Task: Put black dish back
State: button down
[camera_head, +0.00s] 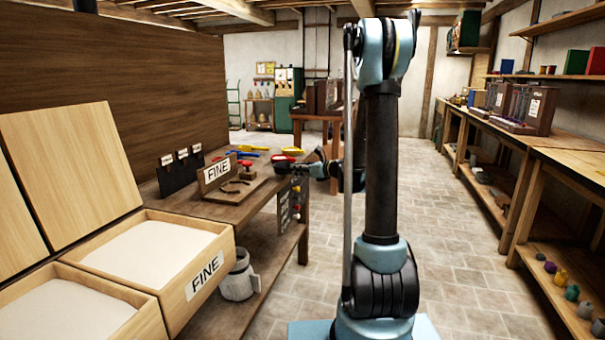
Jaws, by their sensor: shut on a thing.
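My gripper (304,168) is at the far right end of the left bench, small in the view and partly hidden by its own links. It is shut on a small dark thing, which appears to be the black dish (282,167), at or just above the bench edge. Red shows at the top of this thing; I cannot tell whether that is in it or behind it. A wooden stand with a FINE sign (216,172) and a board with a red knob (246,163) stand on the bench to the left of the gripper.
Open bins of white powder (205,280) fill the near left. A black labelled rack (178,172) and coloured scoops (246,148) are on the bench (262,191). A grey bucket (240,280) sits below. The tiled floor (450,225) is clear to the right, before long shelves.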

aim_at(277, 166)
jog(key=shift+r+x, duration=0.2)
jog(key=shift+x, duration=1.7)
jog(key=shift+r+x, duration=0.2)
jog(key=shift+x, duration=1.65)
jog(key=shift+r+x, duration=0.2)
jog(key=shift+x, duration=1.7)
jog(key=shift+f, duration=0.8)
jog(key=c, duration=1.5)
grip_release()
jog(key=shift+c, duration=0.2)
jog(key=shift+d, duration=0.1)
